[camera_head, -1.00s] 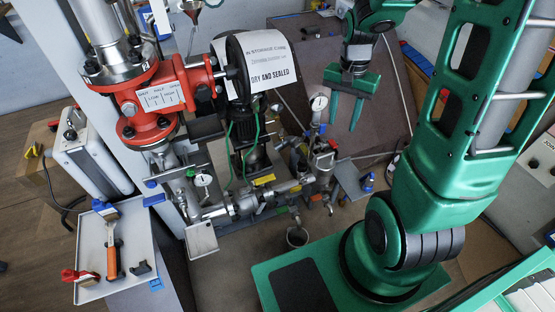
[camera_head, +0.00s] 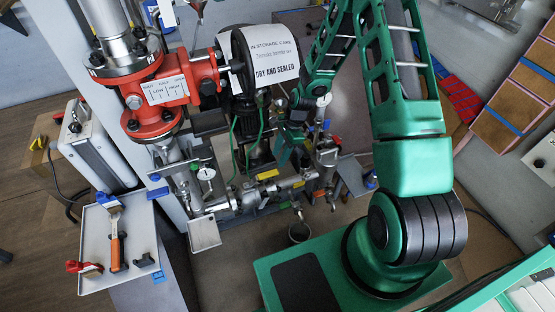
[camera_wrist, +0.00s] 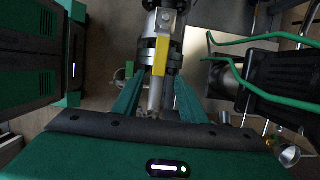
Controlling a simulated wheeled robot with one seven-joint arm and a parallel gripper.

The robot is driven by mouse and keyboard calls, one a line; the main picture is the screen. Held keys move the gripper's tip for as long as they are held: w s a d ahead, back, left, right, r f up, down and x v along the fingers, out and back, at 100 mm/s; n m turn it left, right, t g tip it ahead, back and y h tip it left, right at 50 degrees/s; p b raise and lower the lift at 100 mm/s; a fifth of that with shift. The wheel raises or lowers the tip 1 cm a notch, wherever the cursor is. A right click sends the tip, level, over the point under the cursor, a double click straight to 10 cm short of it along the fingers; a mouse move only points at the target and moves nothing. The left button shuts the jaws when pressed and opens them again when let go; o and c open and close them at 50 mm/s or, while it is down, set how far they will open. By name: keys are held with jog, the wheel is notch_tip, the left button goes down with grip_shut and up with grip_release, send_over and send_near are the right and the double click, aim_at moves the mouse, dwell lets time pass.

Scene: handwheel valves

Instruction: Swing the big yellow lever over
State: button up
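The big yellow lever (camera_wrist: 160,56) sits on a metal valve body in the wrist view, hanging down the picture from a bolted pivot at its top. In the head view a yellow piece (camera_head: 267,174) on the low pipe run appears to be this lever. My gripper (camera_wrist: 158,84) is open, its two green fingers on either side of the lever's lower end and the pipe in the wrist view. No contact with the lever can be made out. In the head view my gripper (camera_head: 287,152) is above and slightly right of the yellow piece, partly hidden by dark parts.
Green cables (camera_wrist: 250,75) and a black ribbed motor stand close on the right in the wrist view. A red valve (camera_head: 165,90), a sign (camera_head: 270,58) and a gauge (camera_head: 206,174) surround the pipework. A grey tray (camera_head: 92,220) with tools is at the left.

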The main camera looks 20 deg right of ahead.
aim_at(273, 172)
jog(key=shift+x, duration=4.45)
jog(key=shift+a, duration=0.1)
jog(key=c, duration=0.8)
